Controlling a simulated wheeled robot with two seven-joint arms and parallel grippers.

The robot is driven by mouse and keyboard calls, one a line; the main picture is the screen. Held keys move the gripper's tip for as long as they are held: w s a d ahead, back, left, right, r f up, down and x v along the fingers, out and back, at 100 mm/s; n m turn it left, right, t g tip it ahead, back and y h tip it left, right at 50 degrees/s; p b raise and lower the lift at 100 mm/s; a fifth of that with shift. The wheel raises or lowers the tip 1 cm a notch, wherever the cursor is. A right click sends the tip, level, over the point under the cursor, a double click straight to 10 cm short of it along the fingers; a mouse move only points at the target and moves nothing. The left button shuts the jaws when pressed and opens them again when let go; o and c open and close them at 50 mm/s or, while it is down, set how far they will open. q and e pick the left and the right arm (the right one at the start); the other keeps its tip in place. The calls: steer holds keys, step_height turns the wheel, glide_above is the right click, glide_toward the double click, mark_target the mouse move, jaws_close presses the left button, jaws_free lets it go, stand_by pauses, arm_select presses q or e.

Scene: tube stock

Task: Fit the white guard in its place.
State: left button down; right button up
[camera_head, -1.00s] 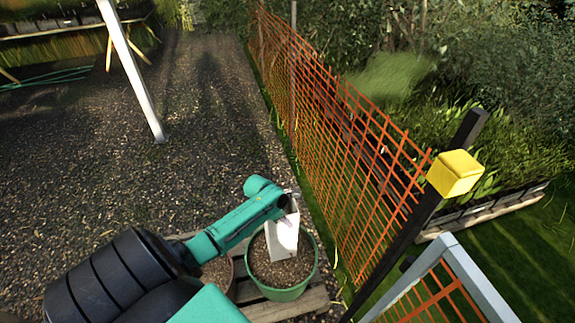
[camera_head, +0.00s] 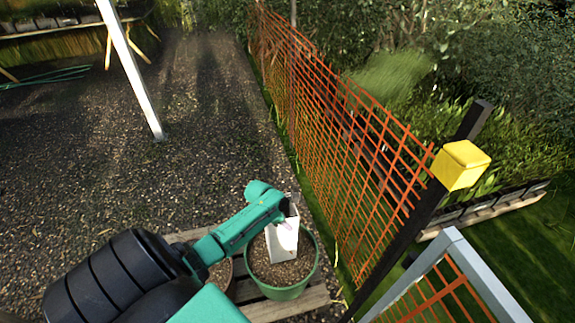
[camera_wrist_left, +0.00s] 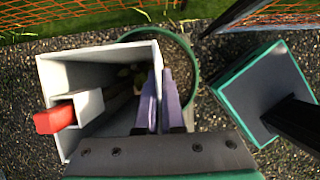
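The white guard (camera_head: 284,240) is a hollow square tube standing about upright in the green pot (camera_head: 284,291) of dark soil. My left gripper (camera_head: 287,208) is at its top edge. In the left wrist view the guard (camera_wrist_left: 95,58) is seen from above. My left gripper's purple fingers (camera_wrist_left: 158,92) straddle its right wall, one inside and one outside, and look closed on it. Some greenery shows inside the tube. A red-tipped piece (camera_wrist_left: 55,118) pokes through a small white sleeve at its left side. The guard's foot against the soil is hard to make out. My right gripper is out of view.
A brown pot (camera_head: 219,273) stands beside the green pot on a wooden pallet (camera_head: 310,299). An orange mesh fence (camera_head: 340,150) runs close on the right, with a dark post bearing a yellow cap (camera_head: 460,164). Open gravel (camera_head: 190,120) lies to the left.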

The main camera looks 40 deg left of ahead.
arm_select(q)
step_height(320, 180, down, 3)
steer(key=shift+r+b, duration=0.2)
steer(key=shift+b, duration=0.4)
steer(key=c, duration=1)
jaws_free()
steer(key=shift+o, duration=0.2)
steer(key=p+v, duration=0.3)
steer(key=v, duration=1.1)
steer(key=shift+s+r, duration=0.15)
steer(key=shift+r, duration=0.15)
